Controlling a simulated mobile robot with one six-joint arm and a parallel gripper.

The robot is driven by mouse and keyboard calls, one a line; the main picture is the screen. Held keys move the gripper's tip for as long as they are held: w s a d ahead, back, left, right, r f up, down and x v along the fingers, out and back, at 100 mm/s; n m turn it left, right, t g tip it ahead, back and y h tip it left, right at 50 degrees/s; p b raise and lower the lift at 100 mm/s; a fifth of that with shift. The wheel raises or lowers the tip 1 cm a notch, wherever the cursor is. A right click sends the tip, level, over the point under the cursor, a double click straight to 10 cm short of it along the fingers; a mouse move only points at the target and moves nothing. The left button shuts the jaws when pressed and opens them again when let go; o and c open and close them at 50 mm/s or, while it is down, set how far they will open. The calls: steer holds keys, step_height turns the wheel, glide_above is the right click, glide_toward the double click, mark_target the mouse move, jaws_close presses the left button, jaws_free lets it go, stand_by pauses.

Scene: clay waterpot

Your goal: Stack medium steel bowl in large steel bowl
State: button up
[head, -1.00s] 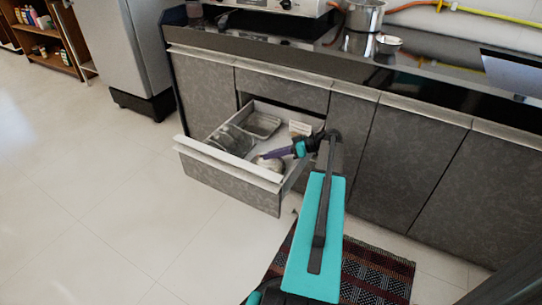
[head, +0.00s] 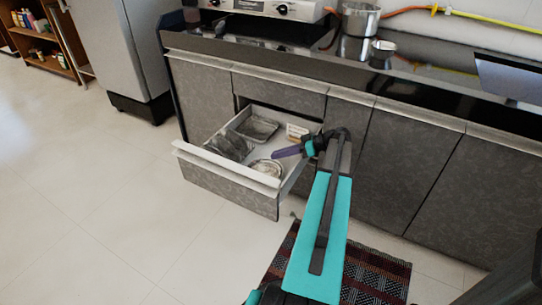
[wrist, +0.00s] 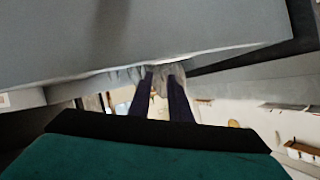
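A round, shiny bowl (head: 266,168) sits in the front right of the open drawer (head: 228,185). I cannot tell whether it is the medium or the large steel bowl. My gripper (head: 277,154) has purple fingers and hangs just above and behind this bowl, its tips apart from it as far as I can see. In the wrist view, my gripper (wrist: 163,78) shows its fingers with a narrow gap between them. A greyish, blurred shape lies at or beyond the tips. No clearly held object shows.
A rectangular metal tray (head: 257,128) and a clear container (head: 229,147) fill the drawer's left and back. A pot (head: 360,19) and a small metal bowl (head: 384,48) stand on the dark counter (head: 430,75). A patterned rug (head: 378,268) lies below; the floor at left is clear.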

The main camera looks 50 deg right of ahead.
steer(key=p+v, duration=0.1)
steer(key=v, duration=0.6)
steer(key=shift+s+d, duration=0.15)
steer(key=shift+d, duration=0.05)
steer(key=shift+r, duration=0.15)
stand_by(0.4)
